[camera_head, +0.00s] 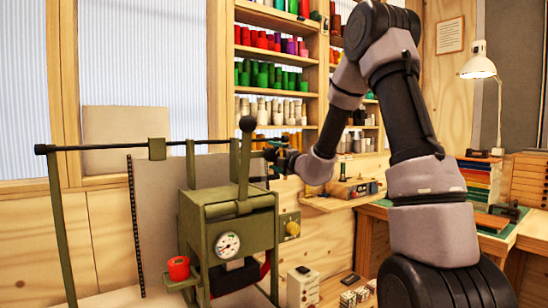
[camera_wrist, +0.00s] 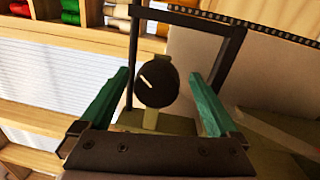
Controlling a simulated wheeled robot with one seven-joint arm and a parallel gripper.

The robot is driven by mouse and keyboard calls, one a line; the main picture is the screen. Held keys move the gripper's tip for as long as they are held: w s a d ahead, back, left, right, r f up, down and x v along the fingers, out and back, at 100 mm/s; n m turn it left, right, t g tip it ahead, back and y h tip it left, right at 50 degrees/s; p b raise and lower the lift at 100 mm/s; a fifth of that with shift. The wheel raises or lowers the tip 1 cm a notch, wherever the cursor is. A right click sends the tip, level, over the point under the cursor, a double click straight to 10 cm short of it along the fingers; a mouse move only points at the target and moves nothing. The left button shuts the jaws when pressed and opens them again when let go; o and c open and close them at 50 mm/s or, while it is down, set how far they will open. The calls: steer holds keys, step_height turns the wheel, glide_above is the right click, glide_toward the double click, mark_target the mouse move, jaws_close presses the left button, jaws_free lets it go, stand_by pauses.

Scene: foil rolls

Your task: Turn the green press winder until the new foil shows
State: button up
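The green press (camera_head: 200,212) stands at the left of the head view, with a white dial, a yellow knob (camera_head: 292,228) on its right side and a tall lever with a black ball (camera_head: 248,124). In the wrist view, a round dark knob with a pale line, which looks like the winder (camera_wrist: 157,88), sits between my gripper's green fingers. My gripper (camera_wrist: 160,85) is open, with a gap on each side of the knob. In the head view, my gripper (camera_head: 270,156) is beside the upper right of the press; the winder is hard to make out there. I cannot make out the foil.
A black perforated strip (camera_head: 135,225) hangs to the left. Shelves of coloured spools (camera_head: 265,76) stand behind. A desk with a lamp (camera_head: 479,66) is at the right. A small beige box (camera_head: 302,288) stands at the press's lower right.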

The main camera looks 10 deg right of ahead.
steer(key=r+v, duration=0.1)
steer(key=v, duration=0.9)
steer(key=shift+s+f, duration=0.4)
steer(key=shift+f, duration=0.1)
